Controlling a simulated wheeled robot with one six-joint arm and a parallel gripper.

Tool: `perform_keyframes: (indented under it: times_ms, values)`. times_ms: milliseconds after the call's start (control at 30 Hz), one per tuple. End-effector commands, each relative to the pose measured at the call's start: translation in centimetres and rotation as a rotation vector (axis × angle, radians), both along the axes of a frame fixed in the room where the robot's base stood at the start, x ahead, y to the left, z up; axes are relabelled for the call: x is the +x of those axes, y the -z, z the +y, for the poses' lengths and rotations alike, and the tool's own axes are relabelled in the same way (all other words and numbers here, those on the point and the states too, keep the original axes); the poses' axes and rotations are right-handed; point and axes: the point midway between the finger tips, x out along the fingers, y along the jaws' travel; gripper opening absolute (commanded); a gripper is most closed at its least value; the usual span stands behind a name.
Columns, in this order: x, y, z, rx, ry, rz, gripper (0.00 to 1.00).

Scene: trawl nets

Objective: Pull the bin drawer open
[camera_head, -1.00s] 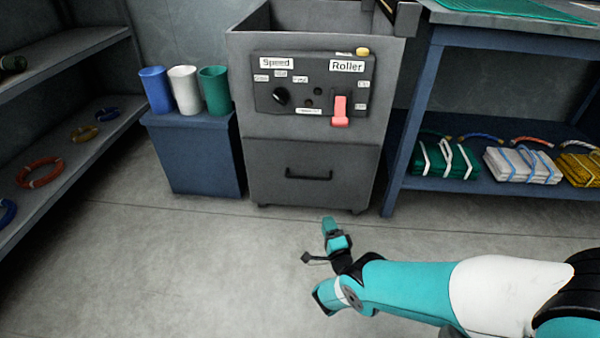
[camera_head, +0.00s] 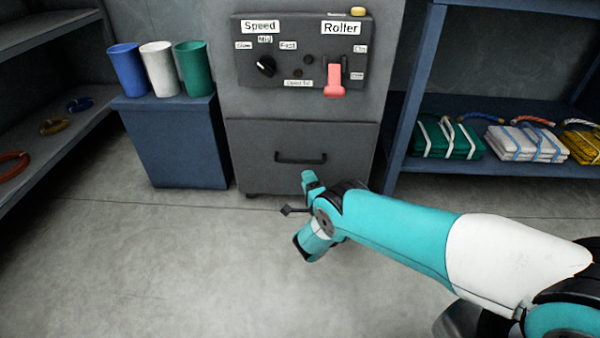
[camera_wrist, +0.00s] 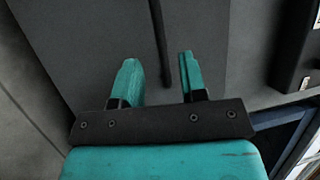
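The bin drawer (camera_head: 350,140) is the dark grey front at the bottom of the grey cabinet, and it looks shut. Its black bar handle (camera_head: 300,160) runs level across the middle. In the wrist view the handle (camera_wrist: 159,45) runs up and down in the picture, its lower end in line with the gap between my fingers. My gripper (camera_wrist: 161,80) is open, with two teal fingers apart and nothing between them. In the head view my gripper (camera_head: 309,178) is low in front of the drawer, just below the handle. Whether it touches the drawer is unclear.
The cabinet's control panel (camera_head: 300,55) with a black knob and red lever is above the drawer. A blue stand (camera_head: 175,145) with three cups is at the left. A blue-framed shelf (camera_head: 430,175) with net bundles is at the right. The floor in front is clear.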

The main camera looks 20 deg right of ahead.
Motion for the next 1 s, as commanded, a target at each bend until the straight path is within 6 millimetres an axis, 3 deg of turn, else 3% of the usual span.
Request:
perform_keyframes:
  times_ms: [33, 567, 1000]
  values:
    - [0.3, 0.9, 0.0, -0.001, 0.000, 0.001, 0.39]
    - [2.4, 0.3, 0.0, -0.001, 0.003, 0.001, 0.39]
    - [6.6, -1.0, 0.1, 0.004, 0.009, 0.003, 0.39]
